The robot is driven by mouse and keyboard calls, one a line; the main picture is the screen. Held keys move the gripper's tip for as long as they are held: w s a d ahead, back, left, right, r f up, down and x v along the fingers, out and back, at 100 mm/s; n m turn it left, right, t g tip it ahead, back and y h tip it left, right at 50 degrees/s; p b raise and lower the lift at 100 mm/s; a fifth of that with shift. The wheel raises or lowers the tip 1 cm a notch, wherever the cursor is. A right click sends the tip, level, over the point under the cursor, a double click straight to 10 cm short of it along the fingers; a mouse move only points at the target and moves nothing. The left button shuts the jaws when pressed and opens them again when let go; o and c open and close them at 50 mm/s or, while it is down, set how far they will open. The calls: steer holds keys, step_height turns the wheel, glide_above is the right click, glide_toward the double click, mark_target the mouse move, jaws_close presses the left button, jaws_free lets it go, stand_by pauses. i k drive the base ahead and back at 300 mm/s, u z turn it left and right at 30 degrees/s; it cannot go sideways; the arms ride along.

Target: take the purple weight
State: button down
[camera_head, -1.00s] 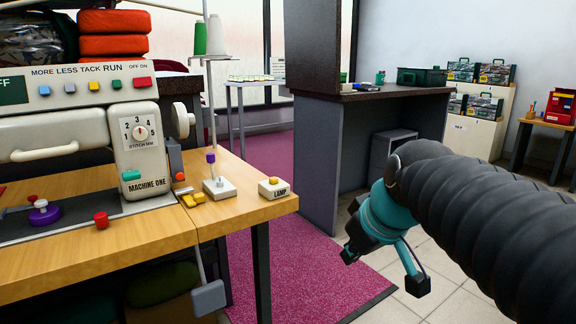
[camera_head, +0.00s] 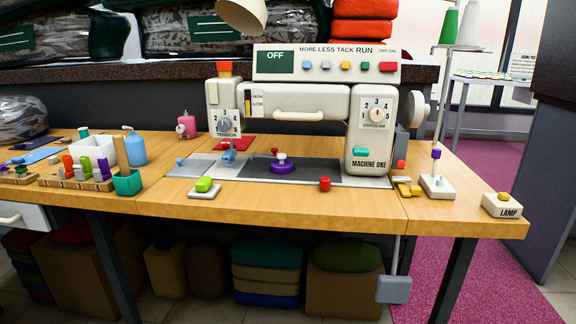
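My gripper is not in view.
A green-topped button block (camera_head: 204,187) sits to the front left. A spool rack (camera_head: 75,182), green cup (camera_head: 128,183) and blue bottle (camera_head: 135,150) stand further left. The lamp switch (camera_head: 502,205) is at the right end of the wooden table (camera_head: 270,205).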

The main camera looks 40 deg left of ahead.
mark_target(281, 167)
steer(key=u, duration=1.7)
